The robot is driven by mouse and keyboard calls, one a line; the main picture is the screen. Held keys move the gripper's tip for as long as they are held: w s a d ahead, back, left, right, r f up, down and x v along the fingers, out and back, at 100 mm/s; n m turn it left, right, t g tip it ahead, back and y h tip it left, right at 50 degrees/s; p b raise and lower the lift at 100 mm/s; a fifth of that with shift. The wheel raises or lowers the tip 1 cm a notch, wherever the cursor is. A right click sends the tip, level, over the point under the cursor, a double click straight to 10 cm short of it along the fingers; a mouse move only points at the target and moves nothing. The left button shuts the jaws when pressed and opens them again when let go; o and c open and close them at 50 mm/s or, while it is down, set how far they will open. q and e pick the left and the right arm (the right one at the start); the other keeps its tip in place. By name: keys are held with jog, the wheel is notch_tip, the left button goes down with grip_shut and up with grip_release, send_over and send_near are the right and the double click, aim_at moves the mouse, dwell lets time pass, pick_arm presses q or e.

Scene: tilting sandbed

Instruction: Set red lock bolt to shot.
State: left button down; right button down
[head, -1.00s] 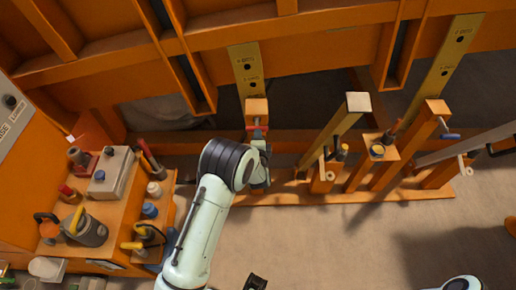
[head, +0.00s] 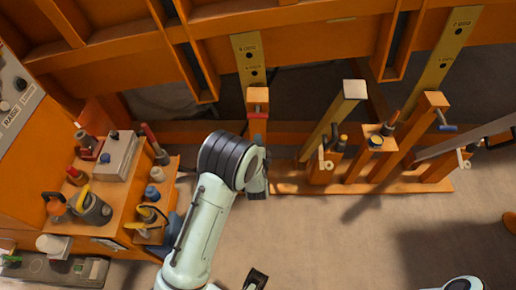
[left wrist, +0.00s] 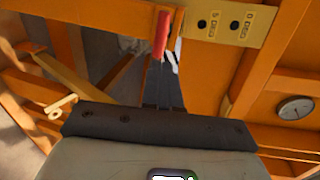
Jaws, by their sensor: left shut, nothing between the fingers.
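The red lock bolt (head: 258,115) shows as a short red bar on the orange post below the brass strip marked in degrees. In the left wrist view the red bar (left wrist: 162,33) stands just beyond the fingertips. My left gripper (head: 258,142) is shut and empty, reaching up to the post close beneath the red bar. Its dark narrow fingers also show in the left wrist view (left wrist: 166,68). I cannot tell whether they touch the bolt. The bolt's far end is hidden. A dark part at the bottom edge may be my right gripper (head: 257,280); its jaws are unclear.
A second brass strip (head: 445,50) and several posts with levers stand to the right on an orange base plank (head: 370,188). An orange bench (head: 120,205) with tools and a grey box (head: 115,157) is at left. A round gauge (left wrist: 295,107) shows in the left wrist view. The floor in front is clear.

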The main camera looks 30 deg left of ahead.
pick_arm(q)
jog(key=shift+v, duration=1.65)
